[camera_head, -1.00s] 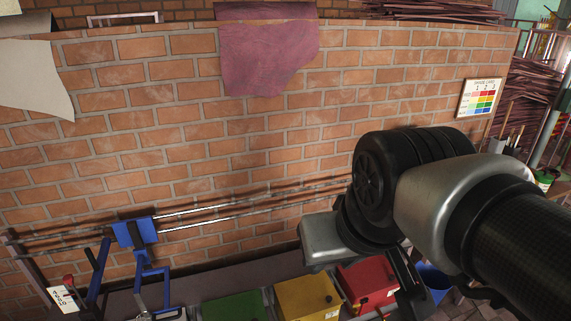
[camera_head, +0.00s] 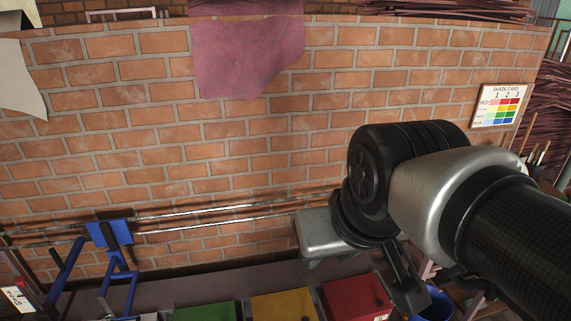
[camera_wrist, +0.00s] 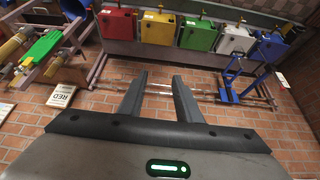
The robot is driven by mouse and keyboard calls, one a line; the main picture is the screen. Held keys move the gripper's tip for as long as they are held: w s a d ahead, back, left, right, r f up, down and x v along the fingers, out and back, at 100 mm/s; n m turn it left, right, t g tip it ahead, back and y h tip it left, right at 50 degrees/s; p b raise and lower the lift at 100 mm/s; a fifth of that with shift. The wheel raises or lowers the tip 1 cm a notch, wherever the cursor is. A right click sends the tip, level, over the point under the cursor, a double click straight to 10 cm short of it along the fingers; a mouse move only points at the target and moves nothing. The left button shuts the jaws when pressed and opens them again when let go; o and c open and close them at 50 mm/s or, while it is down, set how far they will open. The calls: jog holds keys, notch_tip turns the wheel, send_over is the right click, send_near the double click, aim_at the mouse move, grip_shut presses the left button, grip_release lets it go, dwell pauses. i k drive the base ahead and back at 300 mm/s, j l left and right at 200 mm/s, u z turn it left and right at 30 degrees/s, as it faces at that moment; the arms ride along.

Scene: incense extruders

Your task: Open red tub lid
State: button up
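The red tub (camera_head: 352,298) is at the bottom of the head view, right of the yellow tub, with a dark knob on it. It also shows at the top of the wrist view (camera_wrist: 116,24), left of the yellow tub. I cannot tell clearly whether its lid is fully shut.
Yellow (camera_wrist: 157,28), green (camera_wrist: 197,33), white (camera_wrist: 236,40) and blue (camera_wrist: 270,47) tubs stand in a row beside the red one. A blue stand (camera_head: 112,245) with metal rods is at the left, before the brick wall.

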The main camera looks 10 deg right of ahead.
aim_at(362, 295)
jog(key=i+l, duration=0.1)
jog(key=l, duration=0.4)
jog(key=i+l, duration=0.1)
jog(key=l, duration=0.4)
jog(key=i+l, duration=0.15)
jog(key=l, duration=0.3)
jog(key=i+l, duration=0.1)
jog(key=l, duration=0.4)
